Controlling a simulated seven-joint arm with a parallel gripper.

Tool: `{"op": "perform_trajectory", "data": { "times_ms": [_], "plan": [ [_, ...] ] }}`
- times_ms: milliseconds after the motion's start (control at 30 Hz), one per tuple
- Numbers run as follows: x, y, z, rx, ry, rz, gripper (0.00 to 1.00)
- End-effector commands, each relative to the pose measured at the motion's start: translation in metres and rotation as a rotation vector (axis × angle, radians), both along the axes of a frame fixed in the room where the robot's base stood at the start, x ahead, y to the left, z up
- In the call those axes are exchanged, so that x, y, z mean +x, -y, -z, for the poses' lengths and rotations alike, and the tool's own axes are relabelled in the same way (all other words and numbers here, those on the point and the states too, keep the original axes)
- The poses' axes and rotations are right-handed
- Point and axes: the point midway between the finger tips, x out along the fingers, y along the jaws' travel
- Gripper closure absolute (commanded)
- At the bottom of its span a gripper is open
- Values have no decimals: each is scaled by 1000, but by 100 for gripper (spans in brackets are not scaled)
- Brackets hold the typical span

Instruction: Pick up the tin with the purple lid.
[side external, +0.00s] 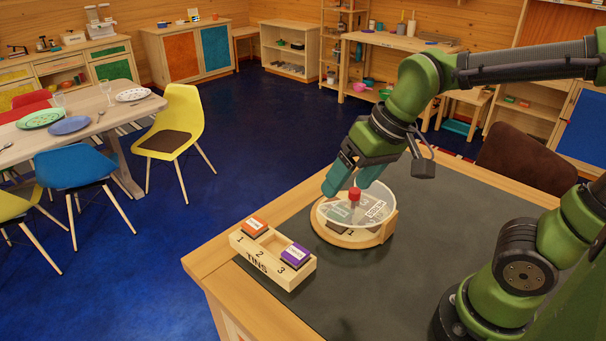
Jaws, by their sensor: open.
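The tin with the purple lid (296,254) sits in slot 3 of a pale wooden holder (257,263) marked TINS. A tin with an orange lid (255,227) sits in slot 1, and slot 2 between them looks empty. My gripper (353,190) is open, pointing down, behind and to the right of the holder. Its teal fingers are just above or around a red knob (355,195) on a clear round cover (328,212). I cannot tell whether they touch the knob. The gripper is apart from the purple-lidded tin.
The clear cover is over a round wooden base (352,240), with dark and labelled shapes showing through it. The dark worktop (430,270) is clear to the right. The wooden table edge (210,262) is close to the holder's left. A brown chair (525,160) stands behind.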

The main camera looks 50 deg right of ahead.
Motion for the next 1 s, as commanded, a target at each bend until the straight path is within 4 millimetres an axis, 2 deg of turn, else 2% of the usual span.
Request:
{"op": "perform_trajectory", "data": {
  "times_ms": [33,200,400,533,633,1000],
  "plan": [
    [13,-9,5,-24,-57,-41,22],
    [51,-35,20,-121,-214,-156,22],
    [82,-52,29,-219,-330,-226,22],
    [87,-50,19,-239,-346,-224,22],
    [83,-49,29,-241,-364,-227,22],
    [83,-49,107,-240,-363,-226,22]
  ]
}}
